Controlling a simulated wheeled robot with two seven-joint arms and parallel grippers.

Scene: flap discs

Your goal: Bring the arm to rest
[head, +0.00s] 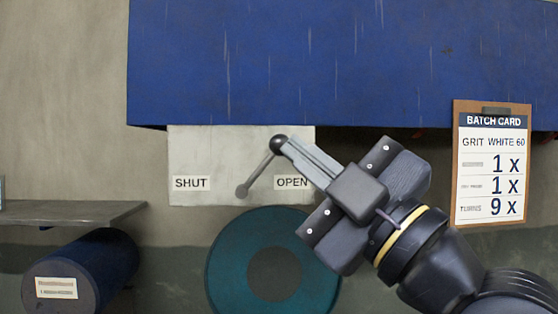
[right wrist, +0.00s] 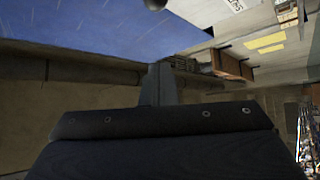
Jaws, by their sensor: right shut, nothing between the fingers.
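My right gripper (head: 288,150) reaches in from the lower right of the head view. Its fingers are shut with nothing between them, and their tips are close to the dark ball knob (head: 279,143) of a lever. I cannot tell whether they touch it. The lever's grey rod (head: 258,170) slants from the knob down left to a rounded end. It lies in front of a pale plate (head: 215,150) marked SHUT at left and OPEN at right. In the right wrist view the shut fingers (right wrist: 160,82) point up the picture, with the dark knob (right wrist: 155,4) at the top edge. My left gripper is out of view.
A large blue body (head: 340,60) overhangs the plate. A teal disc (head: 225,265) is below, partly behind my gripper. A batch card (head: 490,165) hangs at right. A grey shelf (head: 70,213) and a dark blue cylinder (head: 85,270) are at lower left.

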